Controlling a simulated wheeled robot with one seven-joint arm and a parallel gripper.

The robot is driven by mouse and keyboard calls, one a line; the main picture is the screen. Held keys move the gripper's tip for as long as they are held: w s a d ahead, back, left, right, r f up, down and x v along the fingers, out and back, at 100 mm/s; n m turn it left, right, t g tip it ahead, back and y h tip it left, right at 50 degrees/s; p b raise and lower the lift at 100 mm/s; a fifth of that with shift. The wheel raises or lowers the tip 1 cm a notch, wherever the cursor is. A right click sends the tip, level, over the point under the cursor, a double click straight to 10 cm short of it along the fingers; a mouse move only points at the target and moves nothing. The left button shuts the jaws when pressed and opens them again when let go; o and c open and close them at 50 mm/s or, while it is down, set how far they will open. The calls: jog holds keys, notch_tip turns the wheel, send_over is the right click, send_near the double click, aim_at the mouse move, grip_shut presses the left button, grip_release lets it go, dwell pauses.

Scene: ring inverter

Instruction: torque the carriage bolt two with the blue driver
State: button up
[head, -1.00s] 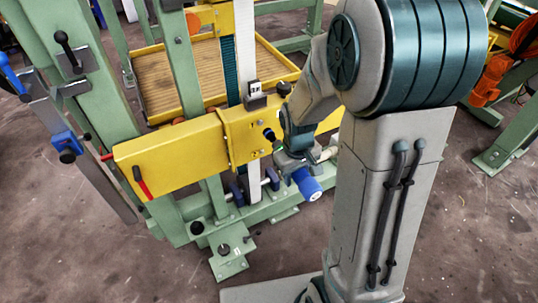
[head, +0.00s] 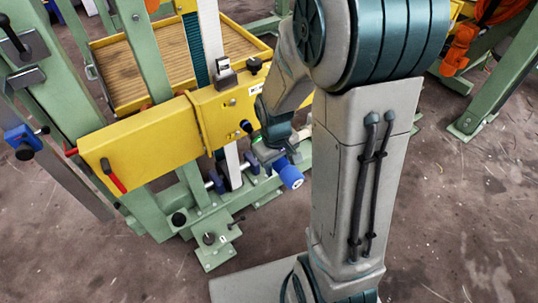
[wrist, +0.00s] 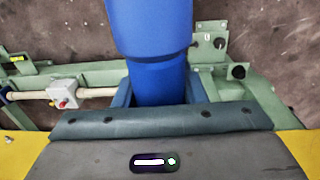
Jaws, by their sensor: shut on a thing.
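The blue driver (head: 290,176) is in my gripper (head: 272,154), in front of the yellow carriage (head: 150,138). Its thick blue end points down and to the right in the head view. In the wrist view the blue driver (wrist: 150,45) rises from between the blue-grey fingers of my gripper (wrist: 158,92), which are shut on it. The driver's working tip is hidden. Small round fasteners show on the carriage face, one near its upper edge (head: 232,101). I cannot tell which is bolt two, or whether the driver touches a bolt.
Green frame posts (head: 146,60) stand behind the carriage. A red handle (head: 115,178) sticks out at its left. A blue clamp (head: 22,138) is at far left. A yellow-rimmed tray (head: 103,45) lies behind. The wrist view shows a white box with a red button (wrist: 65,95).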

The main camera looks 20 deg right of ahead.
notch_tip(320, 180, down, 9)
jog(key=s+b, duration=0.2)
jog(key=b, duration=0.4)
jog(key=shift+s+d, duration=0.2)
jog(key=shift+d, duration=0.15)
jog(key=shift+w+r, duration=0.1)
jog(key=shift+r, duration=0.05)
jog(key=w+a, duration=0.2)
jog(key=w, duration=0.3)
jog(key=shift+w, duration=0.4)
jog(key=shift+w+a, duration=0.2)
jog(key=shift+w, duration=0.45)
jog(key=shift+w+a, duration=0.2)
jog(key=shift+w, duration=0.4)
dwell(1.9)
jog(key=shift+s+d, duration=0.3)
jog(key=shift+s, duration=0.55)
jog(key=shift+s+d, duration=0.25)
jog(key=shift+s, duration=0.55)
jog(key=shift+s+d, duration=0.3)
jog(key=shift+s, duration=0.55)
